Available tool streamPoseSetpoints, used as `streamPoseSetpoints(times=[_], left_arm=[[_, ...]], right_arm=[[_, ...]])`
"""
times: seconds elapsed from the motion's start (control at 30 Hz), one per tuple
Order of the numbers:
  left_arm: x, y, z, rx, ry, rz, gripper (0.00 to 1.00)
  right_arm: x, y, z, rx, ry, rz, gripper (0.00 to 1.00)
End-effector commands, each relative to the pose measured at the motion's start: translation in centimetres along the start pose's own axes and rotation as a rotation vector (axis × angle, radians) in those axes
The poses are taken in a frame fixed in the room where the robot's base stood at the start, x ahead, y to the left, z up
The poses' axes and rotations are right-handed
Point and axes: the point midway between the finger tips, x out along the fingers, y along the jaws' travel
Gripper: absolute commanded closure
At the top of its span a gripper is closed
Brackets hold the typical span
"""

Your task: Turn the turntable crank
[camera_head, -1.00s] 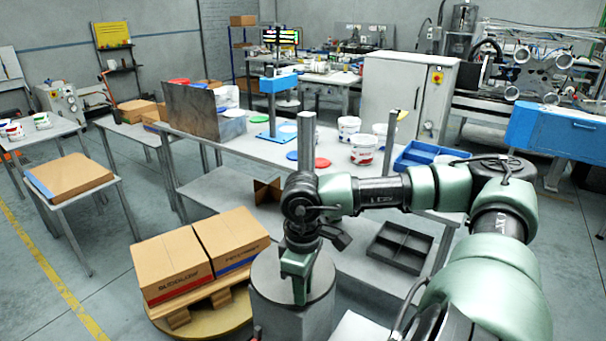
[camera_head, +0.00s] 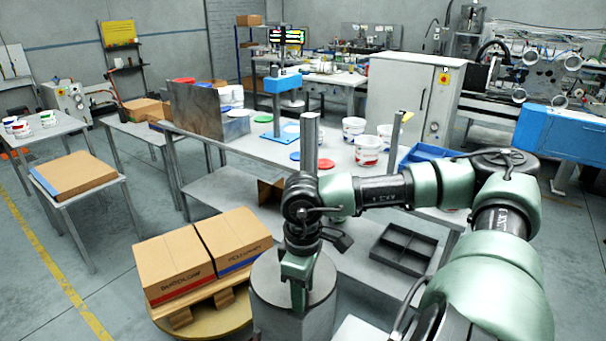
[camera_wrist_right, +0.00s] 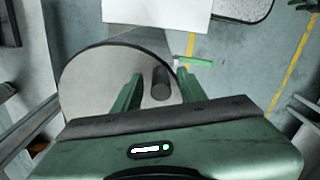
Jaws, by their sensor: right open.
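The round wooden turntable (camera_head: 207,328) sits at lower left in the head view and carries a pallet with two cardboard boxes (camera_head: 180,262). Beside it stands a grey drum-like pedestal (camera_head: 268,309). In the wrist view its round top (camera_wrist_right: 88,85) bears a short dark upright knob (camera_wrist_right: 160,83), which looks like the crank handle. My right gripper (camera_head: 299,300) points down over the pedestal. In the wrist view the gripper (camera_wrist_right: 160,75) is open, with the knob between its green fingers. Contact cannot be told. My left gripper is out of view.
A long workbench (camera_head: 255,150) with tubs and lids stands behind my right arm. A black divided tray (camera_head: 403,248) lies on its lower shelf. A small table with a flat box (camera_head: 75,173) stands at left. The floor in front of it is clear.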

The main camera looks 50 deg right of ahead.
Motion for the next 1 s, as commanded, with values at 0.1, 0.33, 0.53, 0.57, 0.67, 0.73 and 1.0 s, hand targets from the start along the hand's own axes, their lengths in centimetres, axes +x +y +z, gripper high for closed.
streamPoseSetpoints(times=[0.1, 0.33, 0.53, 0.57, 0.67, 0.73, 1.0], left_arm=[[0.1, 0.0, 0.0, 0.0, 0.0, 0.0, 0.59], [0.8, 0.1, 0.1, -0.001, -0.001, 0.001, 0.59], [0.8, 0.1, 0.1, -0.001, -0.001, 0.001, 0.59], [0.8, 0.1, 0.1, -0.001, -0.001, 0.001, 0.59], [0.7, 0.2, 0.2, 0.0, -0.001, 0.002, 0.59], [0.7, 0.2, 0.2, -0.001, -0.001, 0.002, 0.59], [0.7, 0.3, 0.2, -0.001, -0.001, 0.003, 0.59]], right_arm=[[-0.4, 0.0, 0.0, 0.0, 0.0, 0.001, 0.59], [-4.0, 0.1, -0.2, 0.0, 0.003, 0.002, 0.59], [-6.9, 0.0, -0.2, 0.0, 0.003, -0.001, 0.59], [-7.2, 0.0, -0.2, 0.0, 0.001, -0.001, 0.59], [-7.7, 0.0, -0.2, 0.0, 0.001, 0.0, 0.59], [-7.8, 0.1, -0.1, 0.0, 0.0, 0.0, 0.59], [-7.8, 0.1, -0.2, 0.012, 0.001, -0.001, 0.59]])
